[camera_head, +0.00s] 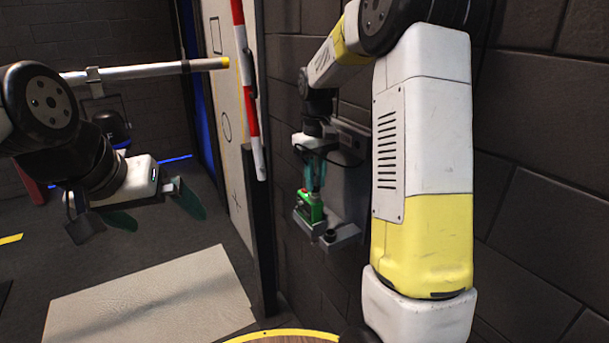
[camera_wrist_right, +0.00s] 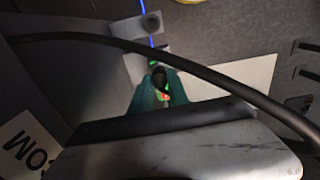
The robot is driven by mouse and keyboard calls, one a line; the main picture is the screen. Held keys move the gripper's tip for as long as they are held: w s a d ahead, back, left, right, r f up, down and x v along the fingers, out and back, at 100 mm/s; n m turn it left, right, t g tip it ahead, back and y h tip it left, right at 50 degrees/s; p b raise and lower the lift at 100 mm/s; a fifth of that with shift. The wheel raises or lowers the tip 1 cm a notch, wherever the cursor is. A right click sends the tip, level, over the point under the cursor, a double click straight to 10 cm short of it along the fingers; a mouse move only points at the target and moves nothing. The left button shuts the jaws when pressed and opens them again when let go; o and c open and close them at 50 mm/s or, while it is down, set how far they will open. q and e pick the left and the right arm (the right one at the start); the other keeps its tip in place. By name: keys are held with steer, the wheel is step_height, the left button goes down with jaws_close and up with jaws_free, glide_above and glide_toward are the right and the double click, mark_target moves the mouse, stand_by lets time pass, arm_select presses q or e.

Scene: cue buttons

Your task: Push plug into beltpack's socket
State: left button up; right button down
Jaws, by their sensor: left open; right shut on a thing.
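The green beltpack (camera_head: 309,208) sits on a grey wall bracket (camera_head: 345,237), its top close under my right gripper (camera_head: 314,182). In the right wrist view only small green patches and a red light of it show near the fingertips. My right gripper's teal fingers (camera_wrist_right: 163,95) are shut on a small dark plug (camera_wrist_right: 158,77). The socket is hidden, so I cannot tell whether plug and socket touch. A black cable (camera_wrist_right: 220,75) arcs across the right wrist view. My left gripper (camera_head: 162,213) is open and empty, far left of the beltpack.
A dark brick wall (camera_head: 540,130) stands behind the bracket. A red-and-white pole (camera_head: 250,95) and a pale panel (camera_head: 222,130) stand left of it. A black knob (camera_wrist_right: 152,22) is on the bracket beside the beltpack. A pale mat (camera_head: 150,300) lies on the floor.

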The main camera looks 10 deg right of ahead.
steer(key=c, duration=1.2)
jaws_free()
step_height(320, 180, up, 7)
steer(key=shift+r, duration=0.2)
steer(key=s+m+t, duration=0.1)
steer(key=s+t, duration=0.1)
steer(key=s, duration=0.6)
steer(key=s+a+r+m+t+y, duration=0.1)
steer(key=s+t, duration=0.1)
steer(key=s, duration=0.6)
steer(key=s+a+r+m+t+y, duration=0.1)
steer(key=s+t, duration=0.1)
steer(key=s, duration=0.6)
steer(key=shift+s+a+r+m, duration=0.1)
steer(key=shift+s+r+m, duration=0.1)
steer(key=shift+m, duration=0.1)
